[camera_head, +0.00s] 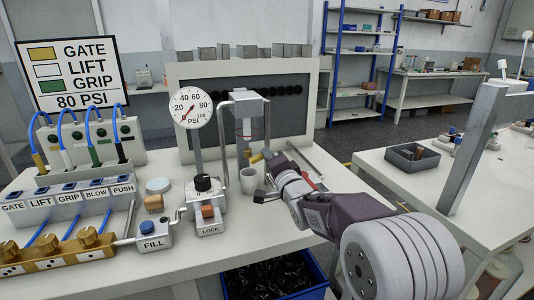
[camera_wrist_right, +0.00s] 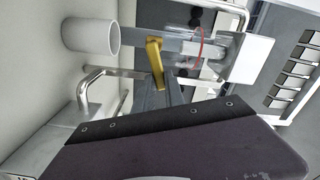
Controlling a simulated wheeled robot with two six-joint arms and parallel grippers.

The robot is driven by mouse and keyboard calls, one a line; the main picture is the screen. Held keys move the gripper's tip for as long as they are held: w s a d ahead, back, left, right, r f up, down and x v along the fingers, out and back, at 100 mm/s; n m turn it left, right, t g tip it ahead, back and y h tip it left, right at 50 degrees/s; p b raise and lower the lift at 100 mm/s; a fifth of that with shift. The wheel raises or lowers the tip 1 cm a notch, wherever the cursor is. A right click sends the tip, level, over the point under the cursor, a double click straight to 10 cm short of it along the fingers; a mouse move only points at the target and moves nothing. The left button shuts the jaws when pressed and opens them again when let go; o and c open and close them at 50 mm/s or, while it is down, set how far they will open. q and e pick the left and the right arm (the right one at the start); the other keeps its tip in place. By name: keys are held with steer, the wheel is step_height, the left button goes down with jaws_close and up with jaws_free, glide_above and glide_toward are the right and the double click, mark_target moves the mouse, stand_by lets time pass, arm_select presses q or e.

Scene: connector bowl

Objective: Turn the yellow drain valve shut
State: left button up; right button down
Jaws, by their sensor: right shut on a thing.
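The yellow drain valve (camera_head: 255,158) is a small lever at the lower end of the clear filter bowl (camera_head: 247,130), under a grey metal head. In the right wrist view the lever (camera_wrist_right: 154,62) lies across the pale cylinder's end, and a red ring (camera_wrist_right: 200,48) circles the cylinder. My right gripper (camera_head: 265,157) reaches in from the right and is shut on the lever. Its fingers (camera_wrist_right: 157,90) meet the lever's lower end in the wrist view. A white cup (camera_head: 248,181) stands below the valve. My left gripper is not in view.
A pressure gauge (camera_head: 191,107) and a LOCK block (camera_head: 208,216) stand left of the bowl. A bent metal tube stands beside the bowl. A FILL block (camera_head: 154,236) and labelled switches (camera_head: 68,203) are farther left. A blue bin (camera_head: 275,276) sits below the table edge.

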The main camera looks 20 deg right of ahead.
steer(key=shift+d+f+m+p, duration=0.15)
steer(key=shift+f+m, duration=0.3)
steer(key=shift+m, duration=0.55)
steer(key=shift+f+m+p, duration=0.15)
steer(key=shift+f+m, duration=0.25)
steer(key=shift+m, duration=0.6)
steer(key=c, duration=1.4)
jaws_free()
steer(key=s, duration=0.9)
steer(key=shift+d+p, duration=0.15)
steer(key=shift+p, duration=0.2)
steer(key=shift+f, duration=0.1)
